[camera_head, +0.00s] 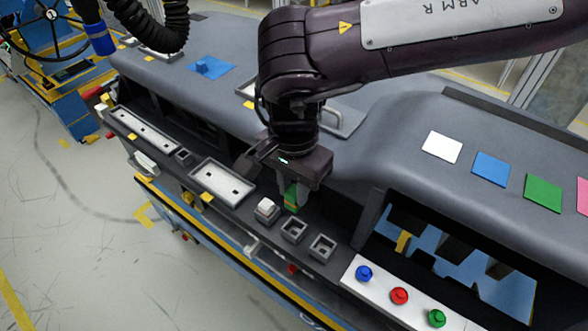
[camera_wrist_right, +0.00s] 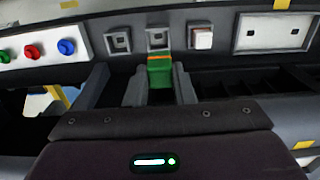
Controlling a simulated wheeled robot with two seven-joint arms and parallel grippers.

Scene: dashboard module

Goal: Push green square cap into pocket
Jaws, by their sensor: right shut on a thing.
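The green square cap (camera_head: 291,197) has an orange stripe and sits between the fingertips of my right gripper (camera_head: 290,190). In the right wrist view the green cap (camera_wrist_right: 160,72) is between both fingers of the right gripper (camera_wrist_right: 160,88). It lies in front of the middle square pocket (camera_wrist_right: 157,38) and overlaps its near edge in the picture; contact cannot be told. That pocket (camera_head: 293,230) looks empty in the head view. Another empty pocket (camera_head: 322,247) is beside it. A white cap (camera_head: 267,209) sits in the pocket on the other side. My left gripper is not in view.
Blue (camera_head: 364,273), red (camera_head: 399,296) and green (camera_head: 437,318) round buttons stand on a white panel at right. A grey recessed tray (camera_head: 222,183) lies left of the white cap. Coloured squares, including a green one (camera_head: 543,193), lie on the dashboard top.

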